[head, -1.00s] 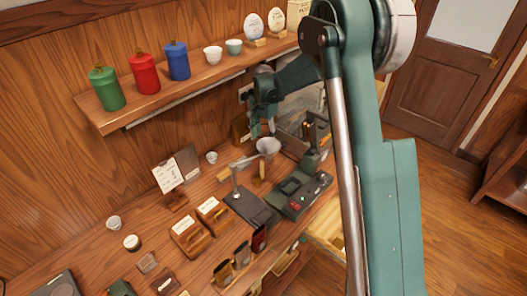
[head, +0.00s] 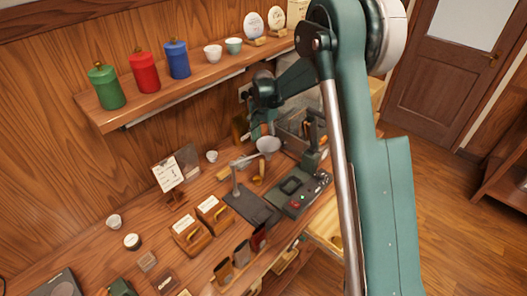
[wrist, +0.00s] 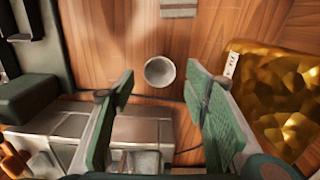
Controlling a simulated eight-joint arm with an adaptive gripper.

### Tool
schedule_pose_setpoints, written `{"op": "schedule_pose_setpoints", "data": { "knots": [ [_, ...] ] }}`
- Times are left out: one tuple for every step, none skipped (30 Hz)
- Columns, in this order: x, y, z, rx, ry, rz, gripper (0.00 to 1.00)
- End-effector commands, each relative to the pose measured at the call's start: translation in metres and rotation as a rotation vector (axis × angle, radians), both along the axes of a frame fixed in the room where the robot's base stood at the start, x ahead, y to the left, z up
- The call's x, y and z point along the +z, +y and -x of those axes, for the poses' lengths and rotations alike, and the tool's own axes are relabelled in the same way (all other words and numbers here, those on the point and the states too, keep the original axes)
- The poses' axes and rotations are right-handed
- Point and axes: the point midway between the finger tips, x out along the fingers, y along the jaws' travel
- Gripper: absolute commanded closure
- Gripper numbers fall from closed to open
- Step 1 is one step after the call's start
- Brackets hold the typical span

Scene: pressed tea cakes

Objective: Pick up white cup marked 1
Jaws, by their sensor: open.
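A small white cup (wrist: 160,72) stands on the wooden surface in the wrist view, seen from above, beyond and between my fingertips. No mark on it can be read. My gripper (wrist: 160,88) is open, with nothing between its green pads. Small white cups show there on the counter near the card stand (head: 212,156), at the front left (head: 114,222), and on the shelf (head: 213,54). I cannot tell which carries a 1.
In the wrist view a golden, crumpled-looking block (wrist: 285,95) stands close to the right finger, and a grey metal box (wrist: 135,130) lies below the left one.

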Motion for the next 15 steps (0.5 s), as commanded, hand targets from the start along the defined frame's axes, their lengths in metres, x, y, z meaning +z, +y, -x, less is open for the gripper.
{"op": "schedule_pose_setpoints", "data": {
  "knots": [
    [0.000,0.000,0.000,0.000,0.000,0.000,0.54],
    [0.000,0.000,0.000,0.000,0.000,0.000,0.54],
    [-0.001,0.000,0.000,0.000,0.000,0.000,0.54],
    [-0.002,0.000,0.000,0.000,0.000,0.000,0.54],
    [-0.003,0.000,0.000,0.000,0.000,0.000,0.54],
    [-0.006,0.000,0.000,0.000,0.000,0.000,0.54],
    [-0.008,0.000,0.000,0.000,0.000,0.000,0.54],
    [-0.011,0.000,0.000,0.000,0.000,0.000,0.54],
    [-0.014,0.000,0.000,0.000,0.000,0.000,0.54],
    [-0.018,0.000,0.000,0.000,0.000,0.000,0.54],
    [-0.021,0.000,0.000,0.000,0.000,0.000,0.54],
    [-0.026,-0.001,0.001,0.000,0.000,0.000,0.54],
    [-0.029,-0.001,0.001,0.000,0.000,0.000,0.54],
    [-0.033,-0.001,0.001,0.000,0.000,0.000,0.54],
    [-0.037,-0.001,0.000,0.000,0.000,0.000,0.54]
  ]
}}
